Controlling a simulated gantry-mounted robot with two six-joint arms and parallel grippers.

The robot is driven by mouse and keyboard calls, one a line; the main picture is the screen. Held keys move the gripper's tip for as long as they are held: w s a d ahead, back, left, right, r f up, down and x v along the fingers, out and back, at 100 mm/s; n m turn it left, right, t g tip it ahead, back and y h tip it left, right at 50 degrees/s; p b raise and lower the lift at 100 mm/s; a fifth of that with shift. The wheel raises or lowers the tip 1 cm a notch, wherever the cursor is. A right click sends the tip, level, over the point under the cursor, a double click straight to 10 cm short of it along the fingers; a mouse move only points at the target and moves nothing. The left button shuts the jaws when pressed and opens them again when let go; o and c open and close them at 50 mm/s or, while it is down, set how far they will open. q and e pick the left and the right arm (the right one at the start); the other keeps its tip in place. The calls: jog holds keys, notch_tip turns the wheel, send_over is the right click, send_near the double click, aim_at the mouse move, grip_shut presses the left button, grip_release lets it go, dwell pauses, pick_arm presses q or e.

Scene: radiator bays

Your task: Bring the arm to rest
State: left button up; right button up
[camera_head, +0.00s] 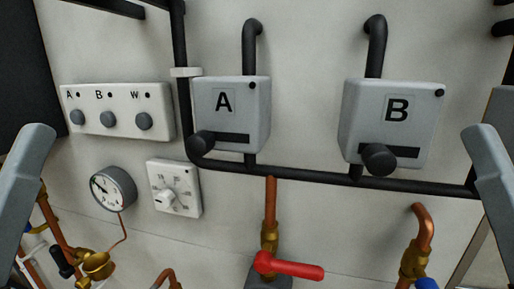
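A smooth grey part, which looks like one of my arm links, rises along the left edge. A similar grey part stands along the right edge. Nothing held can be seen.
Box A (230,112) and box B (391,123) are on the wall, with a three-knob panel (118,111), gauge (113,188) and dial (175,188) at left. A red lever (290,267) and copper pipes (270,203) stick out below. Black pipes run between the boxes.

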notch_tip(320, 180, up, 38)
jog(key=p, duration=3.6)
